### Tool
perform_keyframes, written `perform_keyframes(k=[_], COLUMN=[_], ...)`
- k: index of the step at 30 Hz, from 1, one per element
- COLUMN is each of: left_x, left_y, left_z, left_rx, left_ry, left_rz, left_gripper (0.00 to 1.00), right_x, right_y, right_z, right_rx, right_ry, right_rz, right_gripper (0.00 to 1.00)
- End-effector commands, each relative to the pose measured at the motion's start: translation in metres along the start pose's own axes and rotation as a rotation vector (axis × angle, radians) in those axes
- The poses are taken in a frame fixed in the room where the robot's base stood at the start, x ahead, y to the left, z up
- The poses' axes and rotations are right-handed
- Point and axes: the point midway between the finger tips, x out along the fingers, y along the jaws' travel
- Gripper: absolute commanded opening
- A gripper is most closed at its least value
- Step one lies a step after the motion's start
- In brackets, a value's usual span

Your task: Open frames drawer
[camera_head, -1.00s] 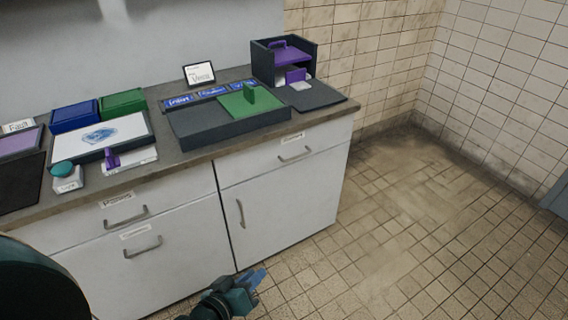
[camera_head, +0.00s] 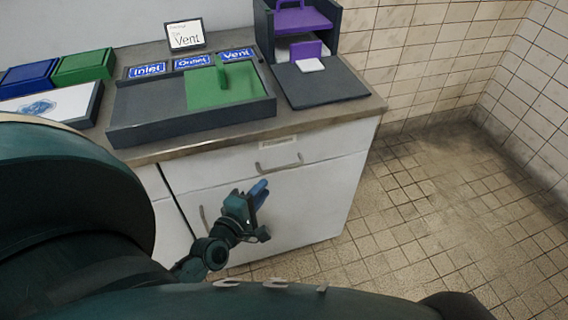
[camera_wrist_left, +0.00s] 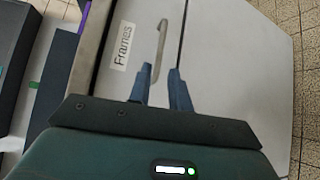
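The frames drawer (camera_head: 318,148) is the white front at the top right of the cabinet, and it looks shut. Its grey bar handle (camera_head: 278,168) sits below a small label. My left gripper (camera_head: 262,192) is in front of the cabinet, a little below the handle. My right gripper is not in view.
A cupboard door (camera_head: 290,215) is below the drawer. The worktop (camera_head: 190,145) holds a dark tray (camera_head: 150,128) with a green panel (camera_head: 222,88), blue name plates, and a dark shelf unit (camera_head: 262,30) with purple parts. Tiled floor (camera_head: 400,230) is clear at right.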

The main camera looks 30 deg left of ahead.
Motion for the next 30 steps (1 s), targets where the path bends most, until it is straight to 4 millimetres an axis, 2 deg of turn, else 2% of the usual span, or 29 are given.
perform_keyframes(k=[3, 9, 15, 21, 28, 30], left_x=[0.028, 0.069, 0.097, 0.107, 0.107, 0.107], left_y=[0.002, 0.000, 0.000, 0.000, 0.000, 0.000], left_z=[0.001, 0.000, 0.001, 0.001, 0.001, 0.001], left_rx=[0.000, 0.002, 0.003, 0.003, 0.004, 0.004], left_ry=[0.000, -0.001, -0.001, -0.002, -0.002, -0.002], left_rz=[0.005, 0.002, 0.001, -0.001, -0.001, -0.001], left_gripper=[0.20, 0.20, 0.20, 0.20, 0.20, 0.15], right_x=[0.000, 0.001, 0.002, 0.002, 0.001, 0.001], right_y=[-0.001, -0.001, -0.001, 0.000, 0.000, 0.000], right_z=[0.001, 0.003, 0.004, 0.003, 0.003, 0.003], right_rx=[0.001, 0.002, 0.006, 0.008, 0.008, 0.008], right_ry=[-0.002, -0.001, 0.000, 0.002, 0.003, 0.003], right_rz=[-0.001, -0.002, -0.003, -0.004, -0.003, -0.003], right_gripper=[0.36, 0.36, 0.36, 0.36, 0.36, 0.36])
